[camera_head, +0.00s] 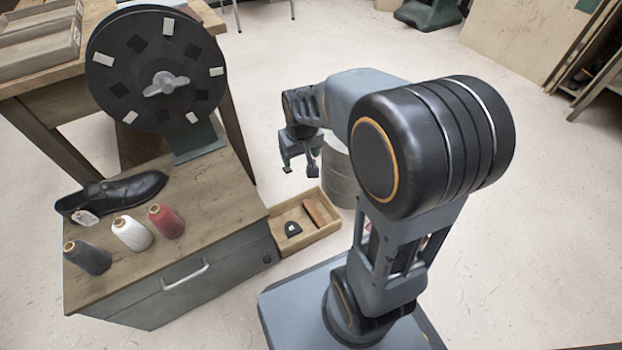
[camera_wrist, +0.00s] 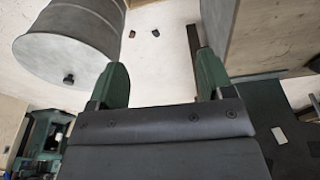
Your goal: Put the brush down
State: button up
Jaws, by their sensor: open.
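My gripper (camera_head: 300,170) hangs above and a little beyond the shallow wooden tray (camera_head: 268,220) in the head view. In the wrist view its two green fingers (camera_wrist: 162,78) stand wide apart with nothing between them. A reddish-brown block (camera_head: 319,211), which may be the brush, lies in the right part of the tray, apart from my gripper. Its bristles cannot be made out. A small black piece (camera_head: 292,229) with a pale mark lies in the tray's left part.
A wooden-topped cabinet (camera_head: 215,205) left of the tray carries a black shoe (camera_head: 125,193), a grey spool (camera_head: 88,258), a white spool (camera_head: 132,233), a red spool (camera_head: 166,221) and a large black disc (camera_head: 130,65). A grey drum (camera_head: 341,180) stands behind my arm.

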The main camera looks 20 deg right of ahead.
jog(key=s+a+r, duration=0.2)
jog(key=s+r, duration=0.2)
jog(key=s, duration=0.7)
jog(key=shift+s+a+t, duration=0.15)
jog(key=shift+s+t, duration=0.15)
jog(key=shift+s, duration=0.05)
jog(key=shift+r, duration=0.15)
notch_tip(320, 180, up, 38)
jog(key=t+p, duration=0.1)
jog(key=p, duration=3.5)
jog(key=shift+a+r+p, duration=0.2)
jog(key=shift+p, duration=0.1)
